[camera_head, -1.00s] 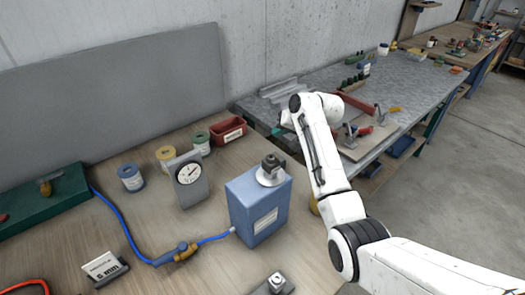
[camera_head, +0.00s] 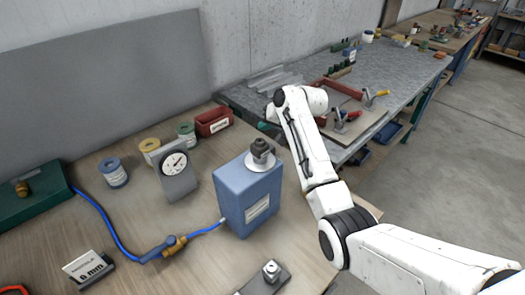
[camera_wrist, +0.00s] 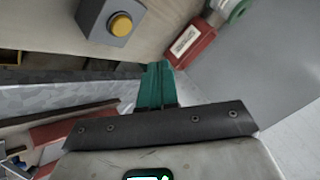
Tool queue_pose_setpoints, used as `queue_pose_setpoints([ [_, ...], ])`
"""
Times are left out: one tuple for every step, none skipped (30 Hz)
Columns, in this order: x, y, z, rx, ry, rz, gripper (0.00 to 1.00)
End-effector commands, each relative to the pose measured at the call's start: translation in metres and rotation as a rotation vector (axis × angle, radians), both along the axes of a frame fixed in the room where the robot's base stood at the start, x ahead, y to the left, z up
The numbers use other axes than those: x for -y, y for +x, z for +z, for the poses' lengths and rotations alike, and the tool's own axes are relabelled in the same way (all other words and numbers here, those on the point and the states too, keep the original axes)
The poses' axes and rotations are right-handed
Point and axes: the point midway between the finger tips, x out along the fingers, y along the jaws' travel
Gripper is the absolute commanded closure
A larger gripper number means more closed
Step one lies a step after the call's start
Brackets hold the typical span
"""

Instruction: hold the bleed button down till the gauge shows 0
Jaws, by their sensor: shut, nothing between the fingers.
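The bleed button (camera_wrist: 121,25) is a round yellow cap on a grey box (camera_wrist: 98,17) at the top of the wrist view. In the head view I cannot make it out; my arm may hide it. The gauge (camera_head: 174,163) is a white dial on a grey stand on the wooden table; its needle shows but the figures are too small to read. My gripper (camera_wrist: 158,72) has teal fingers, shut and empty. The fingertips are apart from the button, which lies beyond them to the upper left. In the head view a little teal of my gripper (camera_head: 268,127) shows beyond the table's far right corner.
A blue tank (camera_head: 232,205) with a dark valve stands between gauge and arm. A blue hose (camera_head: 113,232) with a brass coupling runs left. A red bin (camera_head: 213,121) and several spools line the back. A grey bench (camera_head: 400,80) with clamps stands right.

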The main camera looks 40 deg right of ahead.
Motion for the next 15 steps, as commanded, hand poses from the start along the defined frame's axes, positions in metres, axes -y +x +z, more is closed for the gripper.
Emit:
queue_pose_setpoints([
  [0.000,0.000,-0.015,0.000,0.000,0.000,1.00],
  [0.000,0.000,-0.019,0.000,0.000,0.000,1.00],
  [0.000,0.000,-0.024,0.000,0.000,0.000,1.00],
  [0.000,0.000,-0.028,0.000,0.000,0.000,1.00],
  [0.000,0.000,-0.029,-0.001,0.000,0.001,1.00],
  [0.000,0.000,-0.033,-0.001,0.001,0.000,1.00],
  [-0.001,0.000,-0.036,-0.002,0.002,0.000,1.00],
  [0.000,0.000,-0.039,-0.001,0.001,0.000,1.00],
  [0.000,0.000,-0.042,-0.001,0.001,0.000,1.00],
  [0.000,0.000,-0.044,-0.001,0.001,0.000,1.00],
  [0.000,0.000,-0.045,-0.001,0.001,0.000,1.00],
  [0.000,0.000,-0.046,-0.001,0.000,0.001,1.00],
  [0.000,0.000,-0.047,-0.001,0.000,0.001,1.00],
  [0.000,0.000,-0.047,0.001,0.001,0.001,1.00],
  [0.000,0.000,-0.047,0.001,0.001,0.001,1.00],
])
